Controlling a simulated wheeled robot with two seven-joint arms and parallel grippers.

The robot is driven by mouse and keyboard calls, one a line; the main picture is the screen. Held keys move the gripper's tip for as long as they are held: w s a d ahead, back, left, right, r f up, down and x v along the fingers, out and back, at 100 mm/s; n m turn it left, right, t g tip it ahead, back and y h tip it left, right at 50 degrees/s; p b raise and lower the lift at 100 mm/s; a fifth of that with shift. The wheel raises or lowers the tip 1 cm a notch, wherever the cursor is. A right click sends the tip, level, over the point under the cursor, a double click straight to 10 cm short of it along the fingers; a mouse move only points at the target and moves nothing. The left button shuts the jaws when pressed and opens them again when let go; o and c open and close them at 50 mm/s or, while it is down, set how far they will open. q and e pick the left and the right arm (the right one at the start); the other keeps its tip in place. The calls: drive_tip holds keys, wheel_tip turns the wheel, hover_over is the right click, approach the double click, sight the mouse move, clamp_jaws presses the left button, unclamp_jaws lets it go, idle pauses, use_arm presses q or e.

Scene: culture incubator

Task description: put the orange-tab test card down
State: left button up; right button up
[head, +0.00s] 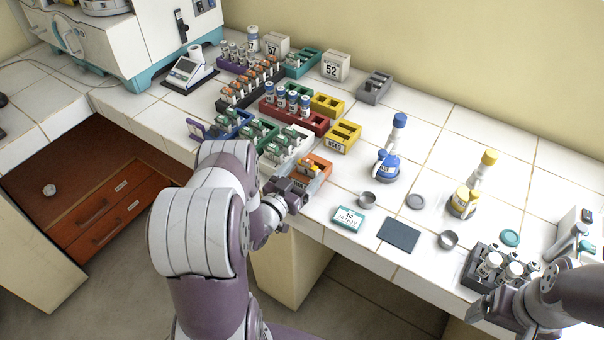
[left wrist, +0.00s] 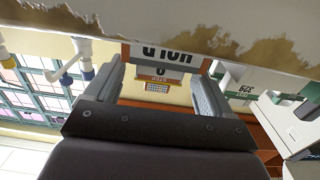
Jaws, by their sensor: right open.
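An orange rack (head: 322,166) stands at the front of the bench, with a yellow-orange tab (head: 309,169) showing in it. In the left wrist view, a small card with an orange band (left wrist: 158,78) shows between my fingers, below an orange-edged label (left wrist: 165,52) with upside-down lettering. My left gripper (head: 292,192) is low at the near side of the orange rack. Its fingers (left wrist: 157,85) look spread, with a gap on both sides of the card. My right gripper (head: 488,305) is open at the lower right, close to the dark vial rack (head: 470,270).
Green card racks (head: 262,134) and a red vial rack (head: 292,115) stand behind and left. A teal-edged timer (head: 348,218), a dark mat (head: 398,235) and metal cups (head: 367,199) lie to the right. Blue (head: 388,166) and yellow (head: 462,204) bottles stand farther back.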

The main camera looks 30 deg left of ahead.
use_arm(q)
drive_tip(key=shift+s+r+p, duration=0.1)
drive_tip(key=shift+r+p, duration=0.45)
drive_tip(key=s+a+b, duration=0.1)
drive_tip(key=s, duration=1)
drive_tip(key=w+g, duration=0.1)
drive_tip(key=w+m+g, duration=0.1)
drive_tip(key=w+g, duration=0.2)
drive_tip(key=w, duration=0.1)
drive_tip(key=shift+a+f+g, duration=0.1)
drive_tip(key=shift+f+g, duration=0.25)
drive_tip(key=shift+g, duration=0.05)
drive_tip(key=g, duration=0.1)
drive_tip(key=d+r+g+y, duration=0.1)
drive_tip(key=g, duration=0.1)
drive_tip(key=shift+w+d, duration=0.1)
drive_tip(key=shift+w, duration=0.3)
drive_tip(key=s+d+r+n+g, duration=0.1)
drive_tip(key=s+d+r+g, duration=0.2)
drive_tip(key=s+d, duration=0.3)
drive_tip(key=s+d+r+g, duration=0.4)
drive_tip(key=s+d+g, duration=0.1)
drive_tip(key=s, duration=0.3)
drive_tip(key=shift+s+d+n+g, duration=0.25)
drive_tip(key=shift+d+n+g, duration=0.15)
drive_tip(key=shift+d, duration=0.2)
